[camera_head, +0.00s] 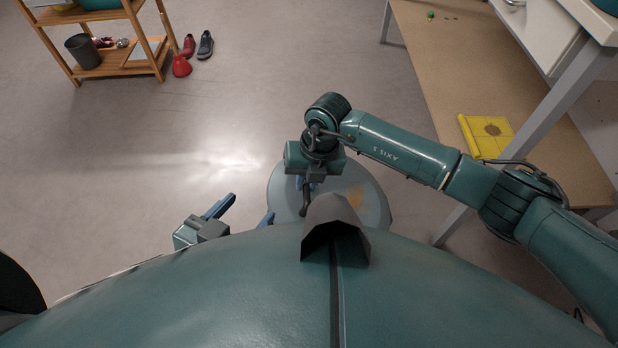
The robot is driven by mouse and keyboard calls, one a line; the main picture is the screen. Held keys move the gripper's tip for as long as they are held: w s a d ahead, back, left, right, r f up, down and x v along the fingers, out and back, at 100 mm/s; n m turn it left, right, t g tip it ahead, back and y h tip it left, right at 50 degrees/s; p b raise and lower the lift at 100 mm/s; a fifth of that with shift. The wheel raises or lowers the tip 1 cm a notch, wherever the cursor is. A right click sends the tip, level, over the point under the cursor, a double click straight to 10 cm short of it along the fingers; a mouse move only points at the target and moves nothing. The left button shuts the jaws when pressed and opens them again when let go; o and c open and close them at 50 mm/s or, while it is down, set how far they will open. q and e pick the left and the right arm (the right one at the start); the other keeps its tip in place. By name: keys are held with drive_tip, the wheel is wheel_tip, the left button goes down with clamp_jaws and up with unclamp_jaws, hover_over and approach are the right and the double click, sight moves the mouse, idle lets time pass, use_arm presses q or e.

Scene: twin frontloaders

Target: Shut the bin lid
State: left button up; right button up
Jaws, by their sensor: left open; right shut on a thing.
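A round grey-green disc (375,205), which looks like the bin lid, lies just ahead of my body, with a yellow-orange patch on it. My own front hides its near part, and the bin's walls are not visible. I cannot tell whether this piece is joined to the disc. My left gripper (248,207) is open and empty, left of the disc, its blue fingers spread apart.
A bench with a low brown board (440,65) and yellow item (485,137) is right. The floor between is clear.

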drive_tip(key=shift+s+a+f+b, duration=0.1)
drive_tip(key=shift+a+f+b, duration=0.3)
drive_tip(key=shift+f+b, duration=0.4)
drive_tip(key=shift+a+f+b, duration=0.35)
drive_tip(key=shift+f+b, duration=0.3)
drive_tip(key=shift+f, duration=0.15)
drive_tip(key=shift+a+f, duration=0.15)
drive_tip(key=shift+a, duration=0.05)
drive_tip(key=shift+s+f+b, duration=0.1)
drive_tip(key=shift+f+b, duration=0.05)
drive_tip(key=shift+b, duration=0.15)
drive_tip(key=shift+s+a+f+b, duration=0.1)
drive_tip(key=shift+a+f+b, duration=0.15)
drive_tip(key=shift+f+b, duration=0.4)
drive_tip(key=shift+s+a+f+b, duration=0.1)
drive_tip(key=shift+a+f+b, duration=0.15)
drive_tip(key=shift+f+b, duration=0.3)
drive_tip(key=shift+a+f+b, duration=0.25)
drive_tip(key=shift+f+b, duration=0.3)
drive_tip(key=shift+f, duration=0.15)
drive_tip(key=o, duration=0.5)
drive_tip(key=shift+o, duration=0.8)
drive_tip(key=shift+d, duration=0.1)
drive_tip(key=shift+w, duration=0.1)
